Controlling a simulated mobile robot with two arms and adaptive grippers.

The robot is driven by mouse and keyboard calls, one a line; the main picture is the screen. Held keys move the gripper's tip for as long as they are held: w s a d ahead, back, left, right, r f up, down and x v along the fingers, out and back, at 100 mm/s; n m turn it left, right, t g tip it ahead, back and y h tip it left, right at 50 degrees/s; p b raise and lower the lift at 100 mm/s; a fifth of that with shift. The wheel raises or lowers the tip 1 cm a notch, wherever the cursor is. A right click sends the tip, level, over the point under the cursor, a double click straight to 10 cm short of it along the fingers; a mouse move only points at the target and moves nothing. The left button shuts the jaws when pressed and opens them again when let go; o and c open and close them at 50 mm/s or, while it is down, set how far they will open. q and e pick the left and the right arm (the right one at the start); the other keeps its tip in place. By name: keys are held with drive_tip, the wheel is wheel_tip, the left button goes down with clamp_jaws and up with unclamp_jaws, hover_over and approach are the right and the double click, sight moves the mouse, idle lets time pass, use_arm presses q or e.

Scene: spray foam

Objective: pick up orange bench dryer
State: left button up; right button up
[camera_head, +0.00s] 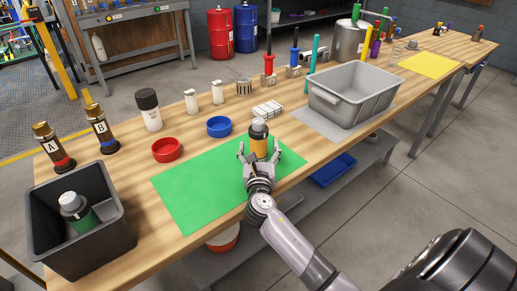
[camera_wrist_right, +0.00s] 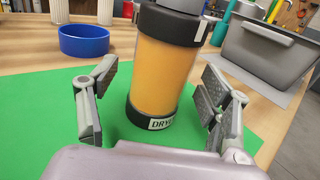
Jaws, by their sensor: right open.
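The orange bench dryer (camera_head: 260,145) stands upright on the green mat (camera_head: 195,190) on the wooden bench. In the right wrist view the dryer (camera_wrist_right: 162,75) is an orange cylinder with black bands and a label partly reading "DRY". My right gripper (camera_head: 259,158) is open, with one finger on each side of the dryer. In the right wrist view gaps show between the gripper's fingers (camera_wrist_right: 160,90) and the dryer. My left gripper does not show.
A black bin (camera_head: 110,195) holding a green bottle (camera_head: 78,214) stands at the left. A red bowl (camera_head: 167,150) and a blue bowl (camera_head: 219,127) are behind the mat. A grey tub (camera_head: 365,108) stands to the right. The mat's left part is clear.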

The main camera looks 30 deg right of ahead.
drive_tip(key=shift+x, duration=0.75)
drive_tip(key=shift+s+r, duration=0.1)
drive_tip(key=shift+c, duration=0.3)
drive_tip(key=c, duration=1.3)
drive_tip(key=shift+c, duration=0.5)
drive_tip(key=shift+r, duration=0.15)
